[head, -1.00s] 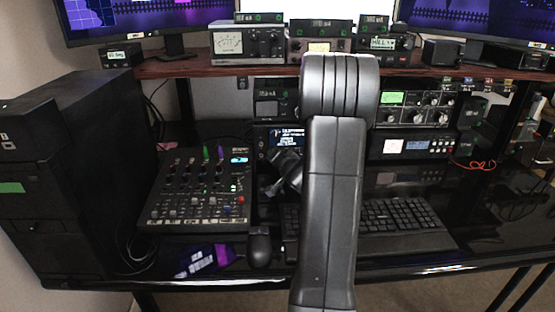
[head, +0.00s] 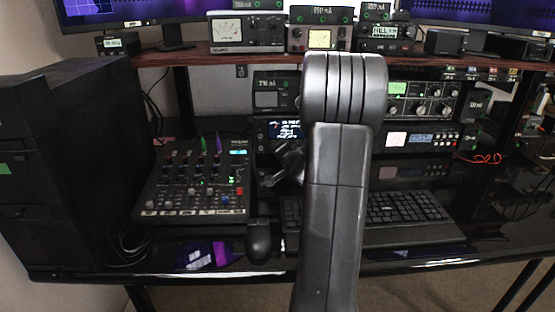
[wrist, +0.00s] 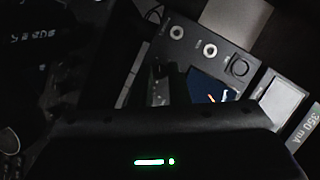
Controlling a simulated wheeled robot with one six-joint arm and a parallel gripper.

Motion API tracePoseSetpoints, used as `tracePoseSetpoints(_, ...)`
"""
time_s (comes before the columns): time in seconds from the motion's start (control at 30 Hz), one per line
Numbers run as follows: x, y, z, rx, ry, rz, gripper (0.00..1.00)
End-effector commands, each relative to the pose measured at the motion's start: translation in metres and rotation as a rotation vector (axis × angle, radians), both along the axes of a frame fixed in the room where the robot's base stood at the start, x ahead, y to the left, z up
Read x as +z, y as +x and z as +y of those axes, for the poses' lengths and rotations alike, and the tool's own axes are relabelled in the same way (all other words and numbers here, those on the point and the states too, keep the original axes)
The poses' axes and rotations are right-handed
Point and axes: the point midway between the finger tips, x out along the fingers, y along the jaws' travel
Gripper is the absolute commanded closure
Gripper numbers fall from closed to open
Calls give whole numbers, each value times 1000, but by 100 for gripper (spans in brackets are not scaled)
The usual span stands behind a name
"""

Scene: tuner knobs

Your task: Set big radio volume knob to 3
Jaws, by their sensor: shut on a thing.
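The radio with a small lit dark-blue screen (head: 284,130) stands under the shelf, left of my raised arm in the head view. My gripper (head: 285,160) is dark and small, low in front of this radio. It is shut on what seems to be the volume knob at the panel's lower part. The knob itself is hidden, and I cannot read its setting or any scale.
A mixer (head: 198,185) lies to the left, with a mouse (head: 259,238) and keyboard (head: 405,212) in front. A radio with several knobs (head: 421,102) stands right of my arm. The shelf (head: 230,55) with small devices runs above.

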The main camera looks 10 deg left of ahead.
Motion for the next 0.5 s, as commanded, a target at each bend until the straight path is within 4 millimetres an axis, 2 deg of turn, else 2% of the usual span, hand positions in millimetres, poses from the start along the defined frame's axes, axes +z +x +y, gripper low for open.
tracePoseSetpoints(0.37,0,0,0,0,16,7,100)
tracePoseSetpoints(0.4,0,0,0,0,16,7,83)
tracePoseSetpoints(0.5,0,0,0,0,16,7,63)
